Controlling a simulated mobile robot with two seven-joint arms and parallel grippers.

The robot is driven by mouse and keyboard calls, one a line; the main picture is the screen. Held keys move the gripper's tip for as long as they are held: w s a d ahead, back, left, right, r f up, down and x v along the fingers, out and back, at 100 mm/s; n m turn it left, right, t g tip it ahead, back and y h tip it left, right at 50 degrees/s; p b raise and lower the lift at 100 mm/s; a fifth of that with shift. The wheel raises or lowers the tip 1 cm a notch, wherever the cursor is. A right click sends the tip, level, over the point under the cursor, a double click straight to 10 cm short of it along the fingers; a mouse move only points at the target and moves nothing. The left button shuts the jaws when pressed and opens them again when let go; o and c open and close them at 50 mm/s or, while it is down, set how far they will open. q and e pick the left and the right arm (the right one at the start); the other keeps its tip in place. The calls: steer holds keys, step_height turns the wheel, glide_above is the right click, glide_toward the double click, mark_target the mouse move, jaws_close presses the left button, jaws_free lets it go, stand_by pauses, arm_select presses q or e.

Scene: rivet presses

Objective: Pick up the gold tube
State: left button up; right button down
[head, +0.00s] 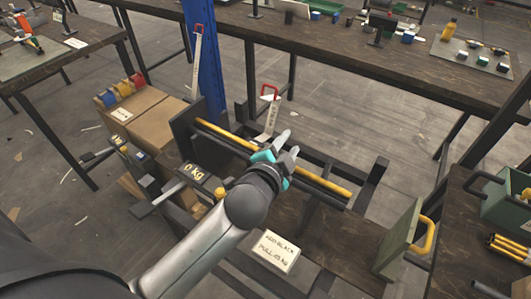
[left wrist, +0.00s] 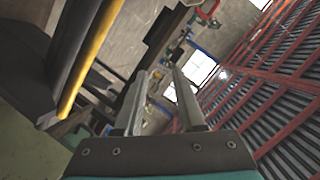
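The gold tube (head: 325,184) is a long, thin yellow bar lying in a dark frame in the middle of the head view. It runs from upper left to lower right, and its middle is hidden behind my left gripper. My left gripper (head: 288,143) is over the middle of the tube, with its pale fingers pointing up and to the right. The left wrist view shows the fingers (left wrist: 158,82) apart with nothing between them. A yellow bar, apparently the same tube (left wrist: 92,55), shows left of the fingers there, outside the gap. My right gripper is not in view.
A dark box marked "0 kg" (head: 196,173) is left of the gripper. A white label (head: 276,251) lies in front. A green plate with a yellow handle (head: 404,240) stands at right. A blue post (head: 203,60) rises behind. Benches with small parts surround the frame.

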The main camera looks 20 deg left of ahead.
arm_select(q)
steer(key=w+d+r+m+t+h, duration=0.45)
steer(key=d+r+m+h, duration=0.65)
steer(key=r+m, duration=0.4)
steer(key=s+d+m+g+h, duration=0.1)
steer(key=d+m+g+h, duration=0.4)
steer(key=m, duration=0.5)
steer(key=s+d+m+g+h, duration=0.1)
steer(key=d+m+g+h, duration=0.15)
steer(key=m+g, duration=0.6)
steer(key=a+f+m+g+y, duration=0.4)
steer(key=a+f+m+y, duration=0.1)
steer(key=f+m+y, duration=0.4)
steer(key=w+a+m+g+y, duration=0.25)
steer(key=a+y, duration=0.65)
steer(key=a, duration=1.3)
steer(key=shift+m+t, duration=0.3)
steer(key=shift+t, duration=0.15)
steer(key=f, duration=0.3)
steer(key=f+b, duration=0.1)
steer(key=f, duration=0.5)
steer(key=shift+s+d+f, duration=0.2)
steer(key=shift+s+f, duration=0.15)
steer(key=shift+f, duration=0.05)
step_height(320, 180, down, 5)
steer(key=shift+w+r+b, duration=0.1)
steer(key=shift+w+b, duration=0.05)
steer(key=shift+b, duration=0.55)
